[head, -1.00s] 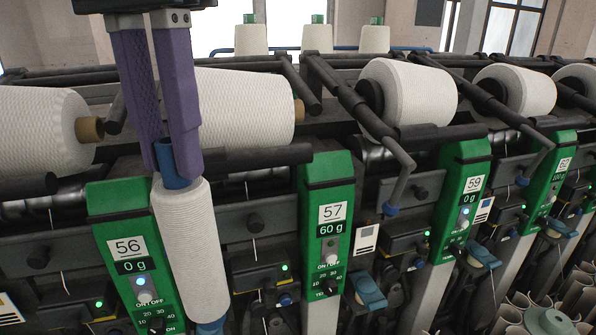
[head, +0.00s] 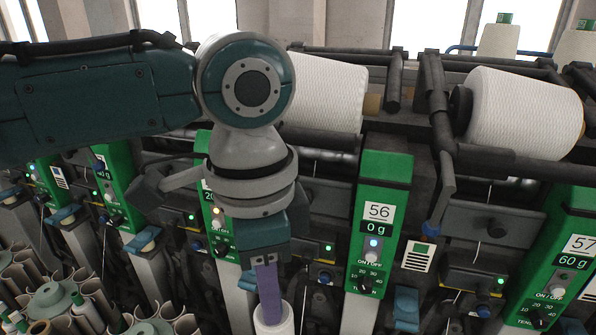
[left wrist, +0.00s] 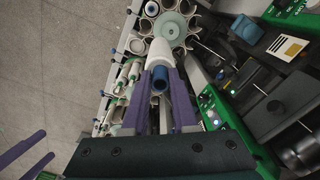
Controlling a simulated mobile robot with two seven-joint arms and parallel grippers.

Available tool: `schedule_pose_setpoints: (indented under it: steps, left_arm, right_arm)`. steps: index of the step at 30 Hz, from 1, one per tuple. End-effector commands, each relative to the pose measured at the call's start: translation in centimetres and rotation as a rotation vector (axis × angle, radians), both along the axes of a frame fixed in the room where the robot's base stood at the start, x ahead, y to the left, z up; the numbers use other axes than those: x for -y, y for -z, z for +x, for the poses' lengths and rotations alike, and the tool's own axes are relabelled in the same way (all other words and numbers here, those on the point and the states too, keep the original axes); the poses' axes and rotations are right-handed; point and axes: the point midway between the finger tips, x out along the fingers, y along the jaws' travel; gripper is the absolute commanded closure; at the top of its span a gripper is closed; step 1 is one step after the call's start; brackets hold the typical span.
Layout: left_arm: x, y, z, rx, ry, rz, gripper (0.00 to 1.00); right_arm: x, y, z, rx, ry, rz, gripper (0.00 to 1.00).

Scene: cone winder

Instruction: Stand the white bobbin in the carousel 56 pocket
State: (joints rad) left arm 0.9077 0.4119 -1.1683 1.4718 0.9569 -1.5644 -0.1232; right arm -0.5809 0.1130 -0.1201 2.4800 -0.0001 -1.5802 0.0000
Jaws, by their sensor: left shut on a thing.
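My left gripper (head: 268,308) points down in front of the machine, left of the green 56 panel (head: 374,240). It is shut on the white bobbin (head: 284,325), which is cut off by the lower edge of the head view. In the left wrist view the purple fingers (left wrist: 162,98) hold the bobbin's blue tube end, and its white body (left wrist: 160,52) overlaps a carousel (left wrist: 168,27) with a green hub and round pockets. No number shows on that carousel, and I cannot tell whether the bobbin is above or inside a pocket. My right gripper (left wrist: 27,155) shows its two fingers apart.
More carousels (head: 50,302) with pockets and bobbins stand at the lower left. White cones (head: 325,90) lie along the top of the machine. Green panels, blue levers (head: 405,308) and dark rods crowd the machine front. Bare floor (left wrist: 60,60) lies left in the left wrist view.

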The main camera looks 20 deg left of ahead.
Motion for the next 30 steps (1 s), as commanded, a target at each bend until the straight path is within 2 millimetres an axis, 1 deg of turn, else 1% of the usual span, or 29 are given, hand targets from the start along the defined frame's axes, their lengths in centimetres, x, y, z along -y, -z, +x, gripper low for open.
schedule_pose_setpoints:
  steps: [1, 3, 6, 9, 14, 24, 27, 30]
  left_arm:
    - [0.6, 1.9, -1.1, -0.013, 0.081, -0.002, 1.0]
    - [1.0, 4.1, -2.1, -0.015, 0.192, 0.003, 1.0]
    - [1.3, 6.5, -3.4, -0.018, 0.316, 0.013, 1.0]
    - [1.4, 7.9, -4.4, -0.02, 0.398, 0.021, 1.0]
    - [1.5, 9.2, -5.0, -0.02, 0.45, 0.026, 1.0]
    - [1.4, 12.3, -5.0, -0.019, 0.453, 0.028, 1.0]
    - [1.4, 12.7, -4.9, -0.018, 0.453, 0.028, 1.0]
    - [1.4, 12.7, -4.9, -0.018, 0.452, 0.028, 1.0]
  right_arm:
    - [0.0, -0.3, 0.0, 0.0, 0.0, 0.0, 0.0]
    - [0.0, -0.5, 0.0, 0.0, -0.001, -0.001, 0.0]
    - [0.1, -0.6, 0.0, 0.0, -0.001, -0.002, 0.0]
    - [0.1, -0.7, 0.0, 0.001, -0.002, -0.004, 0.0]
    - [0.2, -0.2, 0.0, 0.0, -0.005, -0.009, 0.0]
    - [0.3, 3.3, 0.0, 0.001, -0.007, -0.011, 0.0]
    - [0.3, 3.8, 0.0, 0.001, -0.007, -0.011, 0.0]
    - [0.3, 3.8, 0.0, 0.001, -0.007, -0.011, 0.0]
